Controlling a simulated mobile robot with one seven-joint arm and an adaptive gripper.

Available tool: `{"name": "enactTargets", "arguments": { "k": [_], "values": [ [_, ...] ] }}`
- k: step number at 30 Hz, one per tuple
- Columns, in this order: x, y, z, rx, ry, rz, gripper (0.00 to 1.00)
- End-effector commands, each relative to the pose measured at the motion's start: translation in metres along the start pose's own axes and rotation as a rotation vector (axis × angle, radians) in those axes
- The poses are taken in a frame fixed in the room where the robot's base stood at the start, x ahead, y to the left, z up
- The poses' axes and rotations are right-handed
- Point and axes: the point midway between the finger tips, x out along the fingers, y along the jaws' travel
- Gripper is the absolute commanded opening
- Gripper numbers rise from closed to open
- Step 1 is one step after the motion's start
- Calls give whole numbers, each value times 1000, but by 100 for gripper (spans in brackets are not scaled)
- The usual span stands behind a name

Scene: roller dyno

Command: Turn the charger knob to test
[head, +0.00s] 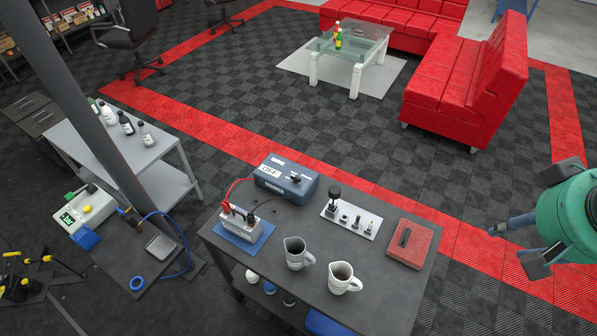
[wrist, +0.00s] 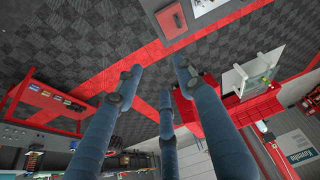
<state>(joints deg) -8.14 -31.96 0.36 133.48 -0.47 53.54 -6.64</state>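The charger (head: 286,179) is a blue-grey box at the back left of the dark bench (head: 375,284) in the head view. The knob's exact pointing is too small to tell. My gripper (head: 518,228) is at the right edge of the head view, beyond the bench's right end and far from the charger. Its three fingers are spread and empty, as the wrist view (wrist: 158,82) shows. The charger is not visible in the wrist view.
A battery (head: 239,224) on a blue mat, two grey-white jugs (head: 297,254), a white panel with several knobs (head: 351,219) and a red pad (head: 410,243) share the bench. A thin red cable runs by the charger. Red sofas (head: 465,85) stand behind; open floor lies between.

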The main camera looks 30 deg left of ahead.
Motion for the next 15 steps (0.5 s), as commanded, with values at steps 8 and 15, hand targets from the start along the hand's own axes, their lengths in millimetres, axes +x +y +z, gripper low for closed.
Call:
{"name": "enactTargets", "arguments": {
  "k": [8,15],
  "values": [
    [21,-30,-68,-156,-49,-40,39],
    [46,-64,-122,-291,-86,-73,39]
  ]
}}
